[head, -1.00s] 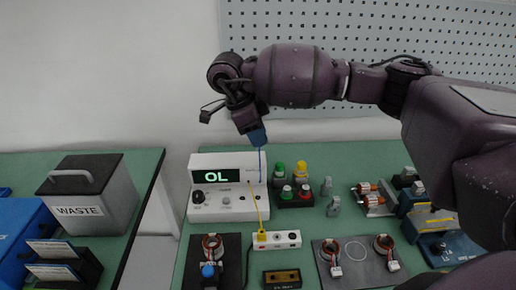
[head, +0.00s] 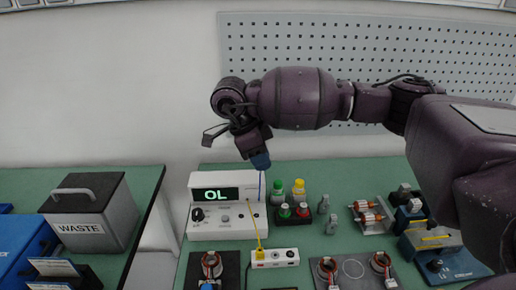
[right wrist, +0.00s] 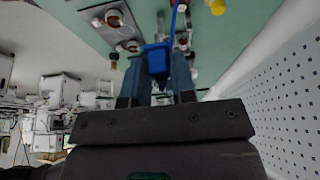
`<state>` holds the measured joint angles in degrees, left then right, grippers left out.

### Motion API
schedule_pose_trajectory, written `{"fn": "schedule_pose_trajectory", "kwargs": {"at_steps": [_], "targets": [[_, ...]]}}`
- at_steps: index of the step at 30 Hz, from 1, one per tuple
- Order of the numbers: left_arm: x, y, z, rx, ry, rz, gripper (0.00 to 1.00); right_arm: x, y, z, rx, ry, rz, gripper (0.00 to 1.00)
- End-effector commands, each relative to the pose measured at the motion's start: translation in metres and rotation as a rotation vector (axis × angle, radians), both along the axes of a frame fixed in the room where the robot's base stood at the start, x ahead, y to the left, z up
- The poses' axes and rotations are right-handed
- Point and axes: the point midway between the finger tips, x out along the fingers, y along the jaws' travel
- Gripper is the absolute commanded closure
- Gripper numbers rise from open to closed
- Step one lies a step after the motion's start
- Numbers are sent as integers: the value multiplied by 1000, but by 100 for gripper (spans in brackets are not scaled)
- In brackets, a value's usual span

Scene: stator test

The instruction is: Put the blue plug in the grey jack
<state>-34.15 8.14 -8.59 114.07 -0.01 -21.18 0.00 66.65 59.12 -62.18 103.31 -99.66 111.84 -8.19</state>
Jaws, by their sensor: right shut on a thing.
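My right gripper (head: 261,160) is above the back right corner of the white meter in the head view. In the right wrist view (right wrist: 157,75) its fingers are shut on the blue plug (right wrist: 156,56), and a blue lead (right wrist: 174,20) runs from it. In the head view the plug is hard to tell from the bluish fingertips, and the blue lead (head: 262,187) hangs beside the meter. Two small grey posts (head: 323,204) (head: 331,226) stand right of the meter; I cannot tell whether either is the grey jack. My left gripper is not in view.
The white meter (head: 226,219) reads OL. A yellow lead (head: 256,230) runs to a white socket strip (head: 289,257). Green, yellow and red capped items (head: 298,191) stand close to the gripper's right. A waste bin (head: 80,238) is far left; a pegboard (head: 300,40) is behind.

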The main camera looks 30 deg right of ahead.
Motion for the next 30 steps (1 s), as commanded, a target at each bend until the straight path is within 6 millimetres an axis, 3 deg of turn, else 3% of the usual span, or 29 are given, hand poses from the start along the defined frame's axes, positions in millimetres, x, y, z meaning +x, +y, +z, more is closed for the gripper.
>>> {"fn": "schedule_pose_trajectory", "kwargs": {"at_steps": [6, 21, 30], "targets": [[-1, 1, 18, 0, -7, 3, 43, -27, 3, 3, 1, -1, 2, 98], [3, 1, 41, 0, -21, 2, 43, -86, 11, 1, 1, 1, 3, 98], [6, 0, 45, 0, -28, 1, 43, -102, 13, -1, 1, 1, 1, 98]]}}
